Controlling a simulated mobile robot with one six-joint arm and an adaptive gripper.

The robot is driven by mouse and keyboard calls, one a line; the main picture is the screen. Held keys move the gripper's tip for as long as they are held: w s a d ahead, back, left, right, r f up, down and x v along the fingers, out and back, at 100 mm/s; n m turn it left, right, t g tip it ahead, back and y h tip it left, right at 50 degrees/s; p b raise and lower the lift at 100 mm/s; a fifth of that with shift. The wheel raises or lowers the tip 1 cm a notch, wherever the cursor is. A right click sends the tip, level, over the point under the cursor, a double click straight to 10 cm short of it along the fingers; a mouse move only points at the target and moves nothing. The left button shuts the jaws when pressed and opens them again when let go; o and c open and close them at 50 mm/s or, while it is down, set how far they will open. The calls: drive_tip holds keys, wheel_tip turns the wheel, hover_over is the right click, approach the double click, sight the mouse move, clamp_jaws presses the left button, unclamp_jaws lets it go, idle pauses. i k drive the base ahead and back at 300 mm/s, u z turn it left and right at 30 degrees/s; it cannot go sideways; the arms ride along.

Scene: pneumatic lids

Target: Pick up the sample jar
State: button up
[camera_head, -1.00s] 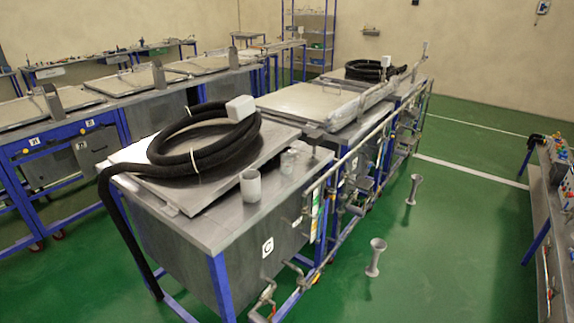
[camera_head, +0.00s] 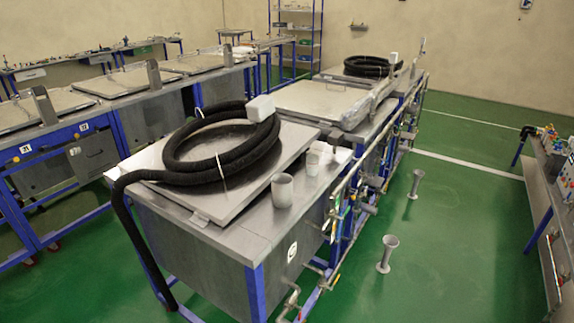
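A pale grey, open-topped cylindrical jar (camera_head: 282,190) stands upright on the near bench top, to the right of the metal lid. It looks like the sample jar. One or two smaller pale containers (camera_head: 314,160) stand just behind it, close together. My gripper is not in view.
A coiled black hose (camera_head: 222,172) with a white end block (camera_head: 261,108) lies on the lid (camera_head: 200,208) of the near bench. Pipes and valves run along the bench's right side. Funnel-shaped stands (camera_head: 388,254) rise from the green floor (camera_head: 450,250). Another bench (camera_head: 545,170) is at right.

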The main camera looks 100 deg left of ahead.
sight(312, 163)
drive_tip(key=z, duration=0.05)
drive_tip(key=k, duration=1.95)
drive_tip(key=u, duration=2.45)
